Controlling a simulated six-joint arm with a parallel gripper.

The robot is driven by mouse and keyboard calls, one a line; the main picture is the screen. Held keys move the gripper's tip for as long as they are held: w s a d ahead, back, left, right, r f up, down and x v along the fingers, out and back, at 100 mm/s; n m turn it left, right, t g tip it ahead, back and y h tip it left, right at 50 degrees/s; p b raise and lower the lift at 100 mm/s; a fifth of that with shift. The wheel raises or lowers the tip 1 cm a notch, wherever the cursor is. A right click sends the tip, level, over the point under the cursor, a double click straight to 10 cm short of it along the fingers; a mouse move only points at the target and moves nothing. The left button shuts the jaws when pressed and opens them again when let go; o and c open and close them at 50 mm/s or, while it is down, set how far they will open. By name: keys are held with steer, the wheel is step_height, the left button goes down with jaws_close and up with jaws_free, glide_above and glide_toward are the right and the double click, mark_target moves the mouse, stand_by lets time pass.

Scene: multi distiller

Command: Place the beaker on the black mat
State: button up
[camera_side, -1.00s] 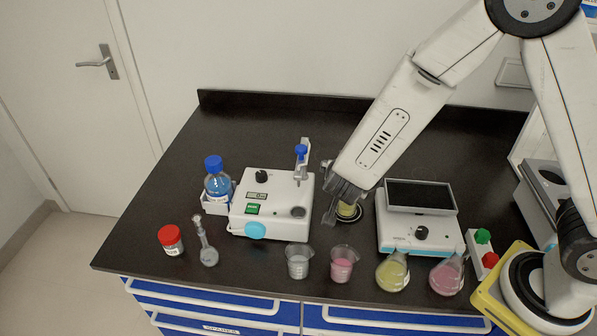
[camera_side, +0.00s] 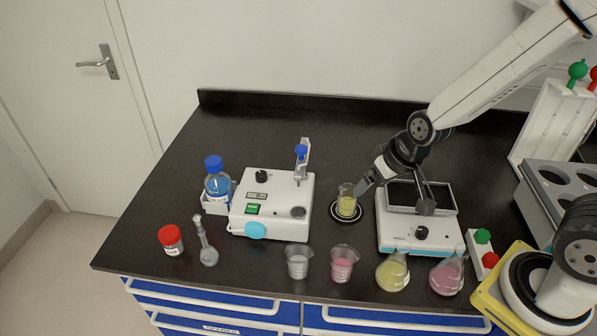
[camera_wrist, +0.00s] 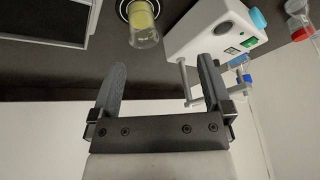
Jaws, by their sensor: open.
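The beaker (camera_side: 346,206) is clear glass with yellow liquid. It stands upright on the round black mat (camera_side: 346,219), which has a pale ring, between the white titration device and the scale. In the wrist view the beaker (camera_wrist: 143,30) is at the top centre, beyond my fingertips, with part of the mat (camera_wrist: 122,8) beside it. My gripper (camera_side: 393,196) is to the right of the beaker, above the scale. Its fingers (camera_wrist: 162,64) are spread and empty, apart from the beaker in the wrist view.
The white device (camera_side: 272,205) stands left of the mat, and the scale (camera_side: 420,228) stands right of it. Two small beakers (camera_side: 299,262) (camera_side: 342,264) and two flasks (camera_side: 392,272) (camera_side: 446,275) line the front. The counter behind the mat is clear.

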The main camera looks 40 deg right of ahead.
steer(key=s+d, duration=0.1)
steer(key=s+d+g, duration=0.1)
steer(key=s, duration=0.1)
steer(key=s+d+n+g, duration=0.1)
steer(key=s, duration=0.1)
steer(key=shift+h, duration=0.4)
steer(key=shift+w, duration=0.1)
stand_by(0.6)
